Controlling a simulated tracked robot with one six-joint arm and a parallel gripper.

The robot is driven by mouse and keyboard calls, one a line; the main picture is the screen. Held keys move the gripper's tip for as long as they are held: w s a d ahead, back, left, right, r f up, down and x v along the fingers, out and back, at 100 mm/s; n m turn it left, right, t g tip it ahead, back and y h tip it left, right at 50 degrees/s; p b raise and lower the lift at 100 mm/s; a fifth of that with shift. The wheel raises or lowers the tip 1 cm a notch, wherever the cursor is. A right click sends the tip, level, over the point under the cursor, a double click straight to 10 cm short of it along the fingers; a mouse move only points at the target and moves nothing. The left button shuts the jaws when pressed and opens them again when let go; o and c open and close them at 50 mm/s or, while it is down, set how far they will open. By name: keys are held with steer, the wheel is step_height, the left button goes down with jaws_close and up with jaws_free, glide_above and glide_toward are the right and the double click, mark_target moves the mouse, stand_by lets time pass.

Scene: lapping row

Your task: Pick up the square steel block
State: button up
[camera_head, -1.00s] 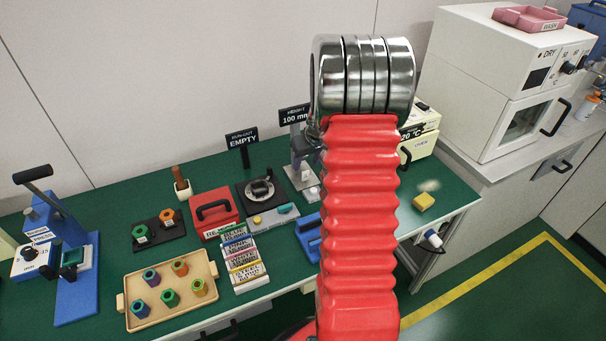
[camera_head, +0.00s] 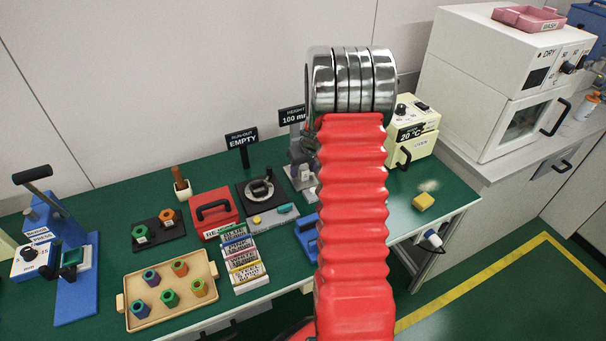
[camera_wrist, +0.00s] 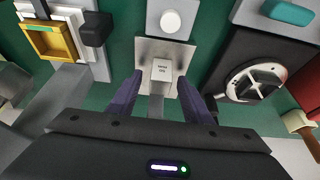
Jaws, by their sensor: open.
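A small pale steel block (camera_wrist: 161,72) with a printed label stands on a square light-grey plate (camera_wrist: 148,47) in the wrist view. My gripper (camera_wrist: 159,78) is open, with one dark purple finger on each side of the block. I cannot tell whether either finger touches it. In the head view, my red arm sleeve hides most of my gripper. The height gauge stand's base (camera_head: 299,177) shows there just left of the sleeve, under a sign reading 100 mm.
A dial-like turntable fixture (camera_wrist: 255,85) is close on the right in the wrist view, and a yellow square frame (camera_wrist: 50,40) is at left. In the head view, a red case (camera_head: 214,214), labelled boxes (camera_head: 243,258) and a tray (camera_head: 130,300) lie further left.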

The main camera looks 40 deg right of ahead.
steer(key=shift+c, duration=0.6)
jaws_close()
steer(key=shift+r, duration=0.1)
